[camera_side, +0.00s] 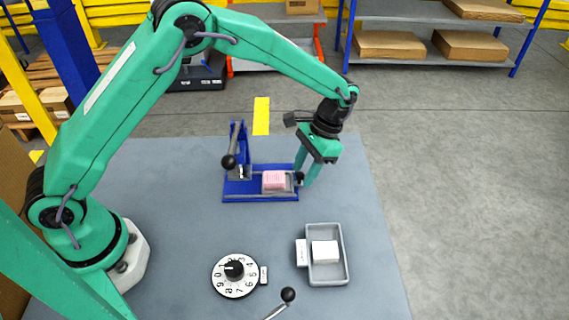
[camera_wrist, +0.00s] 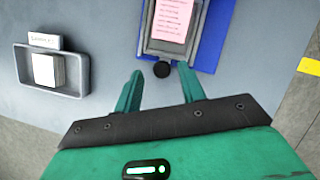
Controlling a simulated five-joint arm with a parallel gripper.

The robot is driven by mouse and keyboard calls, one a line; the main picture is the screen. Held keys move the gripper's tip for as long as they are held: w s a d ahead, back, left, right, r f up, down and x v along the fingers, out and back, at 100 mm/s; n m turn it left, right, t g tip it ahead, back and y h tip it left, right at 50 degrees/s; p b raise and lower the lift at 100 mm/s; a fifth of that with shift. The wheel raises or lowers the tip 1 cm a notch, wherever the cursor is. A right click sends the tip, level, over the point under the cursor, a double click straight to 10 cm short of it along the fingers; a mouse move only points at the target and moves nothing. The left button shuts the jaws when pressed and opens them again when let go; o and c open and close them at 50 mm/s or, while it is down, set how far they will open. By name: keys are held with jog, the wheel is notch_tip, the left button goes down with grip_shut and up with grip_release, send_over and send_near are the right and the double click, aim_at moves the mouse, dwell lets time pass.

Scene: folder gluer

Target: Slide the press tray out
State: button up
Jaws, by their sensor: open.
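The blue press (camera_side: 235,190) stands on the grey table, with an upright lever ending in a black ball at its left end. Its grey press tray (camera_side: 262,190) lies on the blue base and holds a pink printed block (camera_side: 274,180). In the wrist view the tray (camera_wrist: 152,45) carries the pink piece (camera_wrist: 172,18), and a round black knob (camera_wrist: 162,69) sits at its near end. My gripper (camera_side: 306,183) is open at the tray's right end. In the wrist view its fingers (camera_wrist: 160,75) stand either side of the knob, with gaps visible on both sides.
A grey bin (camera_side: 344,275) with a white block (camera_side: 325,251) and a small label stands at the front right. A numbered dial (camera_side: 235,287) and a black-knobbed lever (camera_side: 288,295) are at the front. The table right of the press is clear up to its edge.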

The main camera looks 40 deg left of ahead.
jog(key=v, duration=0.8)
dwell(0.5)
